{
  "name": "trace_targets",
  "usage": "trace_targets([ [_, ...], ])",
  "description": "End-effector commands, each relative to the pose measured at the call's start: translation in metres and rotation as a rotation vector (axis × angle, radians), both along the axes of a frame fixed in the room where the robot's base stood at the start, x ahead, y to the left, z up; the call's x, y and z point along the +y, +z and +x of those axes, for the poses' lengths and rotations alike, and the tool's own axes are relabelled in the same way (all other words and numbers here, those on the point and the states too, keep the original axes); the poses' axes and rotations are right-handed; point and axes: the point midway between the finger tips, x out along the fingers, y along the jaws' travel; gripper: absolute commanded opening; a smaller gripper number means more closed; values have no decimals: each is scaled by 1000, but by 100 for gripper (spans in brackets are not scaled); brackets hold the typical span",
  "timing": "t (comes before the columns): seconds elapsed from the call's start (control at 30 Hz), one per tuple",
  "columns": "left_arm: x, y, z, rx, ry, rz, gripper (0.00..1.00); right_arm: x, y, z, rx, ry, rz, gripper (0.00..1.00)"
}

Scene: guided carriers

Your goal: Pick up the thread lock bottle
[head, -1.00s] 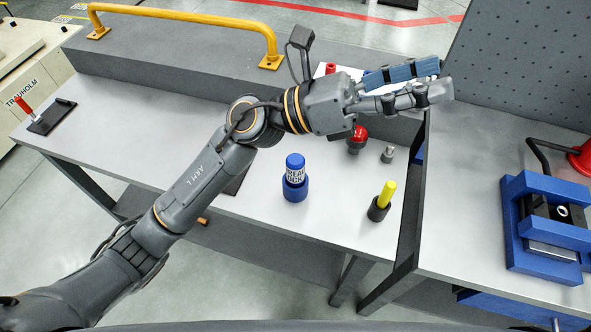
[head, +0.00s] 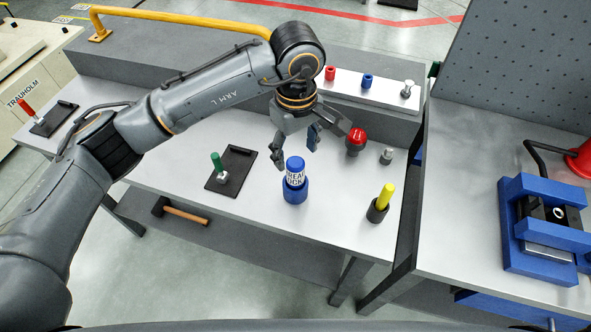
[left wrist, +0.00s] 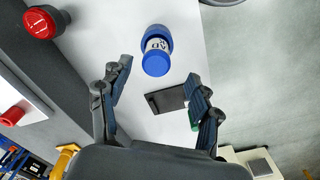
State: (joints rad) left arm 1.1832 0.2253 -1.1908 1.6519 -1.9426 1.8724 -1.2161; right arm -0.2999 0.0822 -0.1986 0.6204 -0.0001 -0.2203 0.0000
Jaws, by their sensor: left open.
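The thread lock bottle (head: 296,173) has a blue cap and a white label with dark lettering. It stands upright in a blue round holder (head: 295,192) on the grey bench. It also shows in the left wrist view (left wrist: 156,45), beyond the fingertips and between their lines. My left gripper (head: 296,158) is open and empty, pointing down just behind and above the bottle, apart from it as far as I can tell. Its two fingers also show in the left wrist view (left wrist: 160,75). My right gripper is in neither view.
A red-topped knob (head: 356,138), a small grey metal piece (head: 387,155) and a yellow-handled item in a dark cup (head: 381,203) stand to the right. A black plate (head: 231,168) with a green-handled piece lies left. A raised shelf runs behind. The bench front is clear.

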Motion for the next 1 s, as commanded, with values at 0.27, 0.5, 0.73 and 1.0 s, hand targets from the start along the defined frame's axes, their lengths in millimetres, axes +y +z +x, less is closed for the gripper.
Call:
trace_targets([
  [0.27,0,-37,-1,2,0,-1,63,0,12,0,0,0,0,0],
  [0.5,0,-58,3,7,3,-2,63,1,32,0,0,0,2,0],
  [0.73,0,-88,6,2,-1,-4,63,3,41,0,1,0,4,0],
  [1.0,0,-92,6,0,-1,-4,61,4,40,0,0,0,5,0],
])
